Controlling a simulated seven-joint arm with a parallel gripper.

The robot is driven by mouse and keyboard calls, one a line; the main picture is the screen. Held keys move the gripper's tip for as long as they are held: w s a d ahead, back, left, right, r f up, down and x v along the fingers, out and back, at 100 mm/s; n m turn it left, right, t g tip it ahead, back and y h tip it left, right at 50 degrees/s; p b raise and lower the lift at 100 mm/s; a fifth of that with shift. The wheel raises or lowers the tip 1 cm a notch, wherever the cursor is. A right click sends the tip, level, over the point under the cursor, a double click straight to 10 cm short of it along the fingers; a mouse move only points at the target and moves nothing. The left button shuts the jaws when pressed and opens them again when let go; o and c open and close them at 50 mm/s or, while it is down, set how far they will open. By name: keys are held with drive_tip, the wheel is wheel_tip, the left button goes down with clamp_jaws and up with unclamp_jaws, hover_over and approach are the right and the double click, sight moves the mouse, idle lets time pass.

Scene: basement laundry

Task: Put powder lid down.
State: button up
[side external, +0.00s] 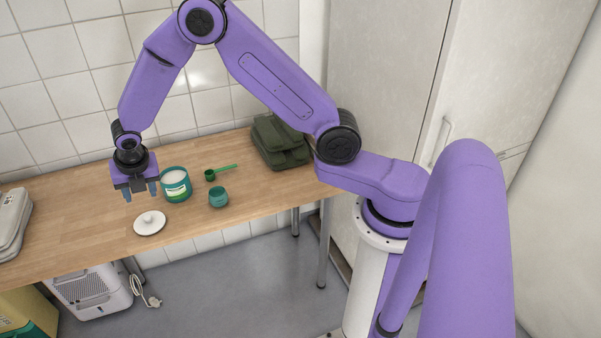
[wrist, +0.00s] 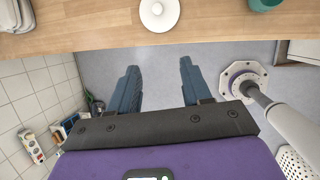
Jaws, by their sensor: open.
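The white powder lid (side external: 150,222) lies flat on the wooden worktop near its front edge, knob up. It also shows at the top of the wrist view (wrist: 159,14). The teal powder tub (side external: 175,185) stands open behind the lid and to its right, with white powder inside. My gripper (side external: 141,195) is above the worktop, left of the tub and behind the lid in the side view. Its two blue fingers are apart with nothing between them, as the wrist view (wrist: 155,92) also shows.
A green scoop (side external: 220,172) and a small teal cup (side external: 218,197) stand right of the tub. Folded dark green cloth (side external: 280,142) lies at the back right. A grey stack (side external: 12,222) sits at the left end. The worktop (side external: 85,215) is bare left of the lid.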

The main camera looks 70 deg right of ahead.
drive_tip(key=s+a+r+m, duration=0.2)
drive_tip(key=s+r+m, duration=0.3)
drive_tip(key=s, duration=0.4)
drive_tip(key=s+d+r+m+g, duration=0.1)
drive_tip(key=s+d+r+m, duration=0.1)
drive_tip(key=s, duration=0.8)
drive_tip(key=s+d+r+m+g+y, duration=0.1)
drive_tip(key=s+d+r+m, duration=0.2)
drive_tip(key=s, duration=0.7)
drive_tip(key=s+d+r+m+g, duration=0.1)
drive_tip(key=s+m, duration=0.4)
drive_tip(key=s, duration=0.5)
drive_tip(key=shift+s+d+r+g+y, duration=0.2)
drive_tip(key=shift+d+r+g+y, duration=0.2)
drive_tip(key=shift+d+r, duration=0.45)
